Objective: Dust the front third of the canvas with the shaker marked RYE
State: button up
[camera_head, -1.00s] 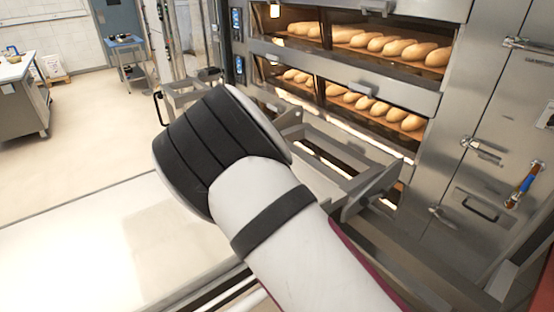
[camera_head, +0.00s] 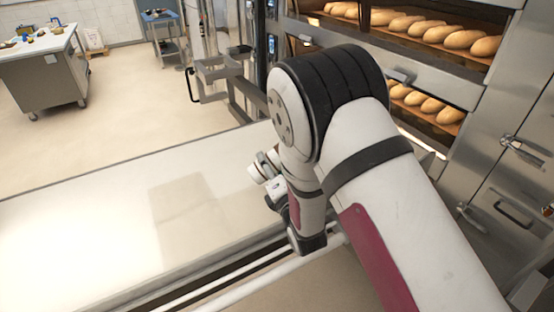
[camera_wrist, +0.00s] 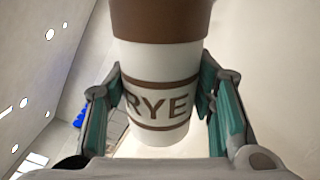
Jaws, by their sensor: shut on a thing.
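The shaker marked RYE (camera_wrist: 158,60) is white with brown bands and a brown upper end. It fills the middle of the wrist view, its label facing the camera. My gripper (camera_wrist: 160,105) is shut on it, with one teal-padded finger on each side. In the head view my arm hides the gripper and most of the shaker. The canvas (camera_head: 130,215) is a long pale surface across the lower left of the head view, left of my arm. I cannot tell the shaker's height above it.
Deck ovens with loaves (camera_head: 465,40) stand at the back right, behind my arm. A metal frame (camera_head: 222,75) stands beyond the canvas's far edge. A rail (camera_head: 250,285) runs along its near edge. A steel worktable (camera_head: 45,75) is far left, with open floor between.

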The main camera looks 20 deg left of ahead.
jog(key=m, duration=0.6)
jog(key=shift+f, duration=0.15)
jog(key=m, duration=0.4)
jog(key=shift+s+a+f+m, duration=0.1)
jog(key=shift+a+f+m, duration=0.1)
jog(key=shift+m, duration=0.1)
jog(key=shift+w+d, duration=1)
jog(key=shift+d, duration=0.2)
jog(key=w+d+b, duration=0.2)
jog(key=w+d, duration=0.1)
jog(key=d, duration=0.1)
jog(key=w+a+b, duration=0.2)
jog(key=a+b, duration=0.2)
jog(key=a, duration=0.5)
jog(key=w+a+b, duration=0.3)
jog(key=a, duration=0.6)
jog(key=w+d+r+n+p, duration=0.2)
jog(key=w+d+n+p, duration=0.2)
jog(key=n, duration=0.7)
jog(key=w+d+r+n+p, duration=0.3)
jog(key=w+d+n, duration=0.2)
jog(key=n, duration=0.6)
jog(key=shift+d+p, duration=0.4)
jog(key=shift+d, duration=0.45)
